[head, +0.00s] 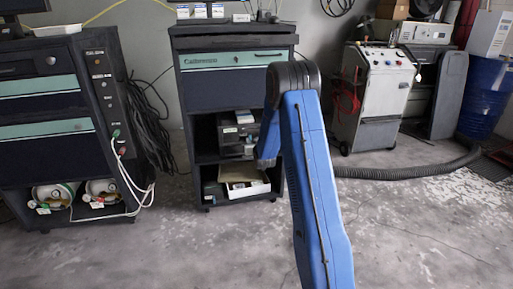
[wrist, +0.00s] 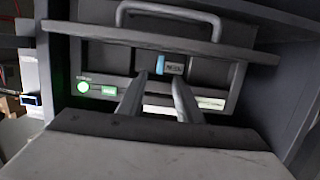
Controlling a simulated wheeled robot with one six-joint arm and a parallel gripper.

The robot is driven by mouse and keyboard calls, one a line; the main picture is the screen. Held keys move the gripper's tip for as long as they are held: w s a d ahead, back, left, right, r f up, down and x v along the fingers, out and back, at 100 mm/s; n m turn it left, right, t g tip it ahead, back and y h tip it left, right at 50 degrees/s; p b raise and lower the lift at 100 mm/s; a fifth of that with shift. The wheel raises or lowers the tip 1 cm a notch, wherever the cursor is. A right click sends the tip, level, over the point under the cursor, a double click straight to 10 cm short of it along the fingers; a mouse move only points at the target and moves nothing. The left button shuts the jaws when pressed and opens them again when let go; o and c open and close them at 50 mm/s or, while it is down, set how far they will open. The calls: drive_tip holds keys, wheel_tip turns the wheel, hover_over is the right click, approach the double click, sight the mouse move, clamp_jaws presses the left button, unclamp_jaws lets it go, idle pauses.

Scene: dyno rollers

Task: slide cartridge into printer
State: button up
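The printer (head: 238,138) sits on the middle shelf of the central cabinet in the head view. In the wrist view its grey front (wrist: 125,92) fills the middle, with a dark recess. A small block with a blue end and a grey lettered label (wrist: 172,67), apparently the cartridge, shows in that recess; how deep it sits I cannot tell. My gripper (wrist: 159,79) points at it, fingers apart, tips just below and in front of the block. Nothing is visibly held between them.
A green-lit button (wrist: 83,87) is left of the fingers. A grey handle (wrist: 170,12) and a shelf-like ledge (wrist: 110,33) lie above. Cabinet side walls close in on the right. An open carton (head: 246,188) stands on the shelf below the printer.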

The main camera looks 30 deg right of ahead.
drive_tip(key=v, duration=0.9)
drive_tip(key=shift+s, duration=0.15)
drive_tip(key=shift+r, duration=0.15)
